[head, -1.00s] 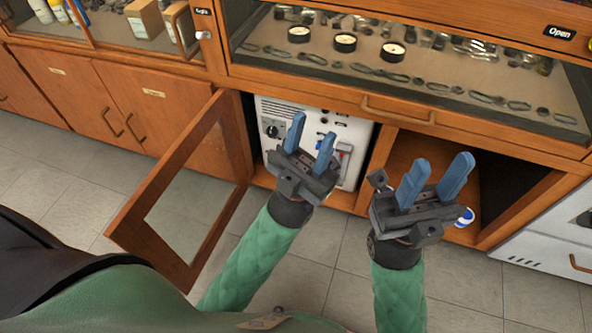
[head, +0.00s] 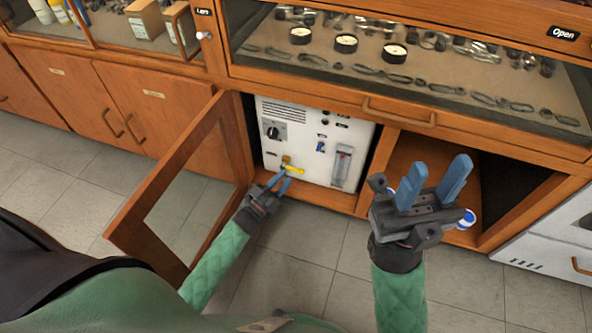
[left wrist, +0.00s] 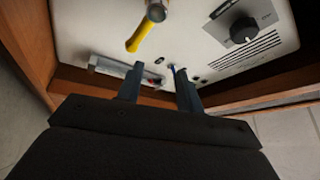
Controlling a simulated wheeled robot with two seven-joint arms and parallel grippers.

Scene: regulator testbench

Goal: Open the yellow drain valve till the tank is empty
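The yellow drain valve (head: 292,168) sits low on the front of a white unit (head: 300,112) inside the open cabinet. Its lever points sideways to the right in the head view. My left gripper (head: 281,182) is just below and in front of the valve. In the left wrist view the yellow lever (left wrist: 143,34) lies beyond the fingers, and the open fingers (left wrist: 157,76) have nothing between them. A clear vertical gauge (head: 342,166) is at the unit's lower right; its level is too small to read. My right gripper (head: 437,170) is open and empty before the neighbouring compartment.
An open glazed door (head: 150,235) stands to the left of my left arm. A black knob (head: 273,132) and a small blue control (head: 321,147) are on the unit. A drawer handle (head: 398,112) juts out above.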

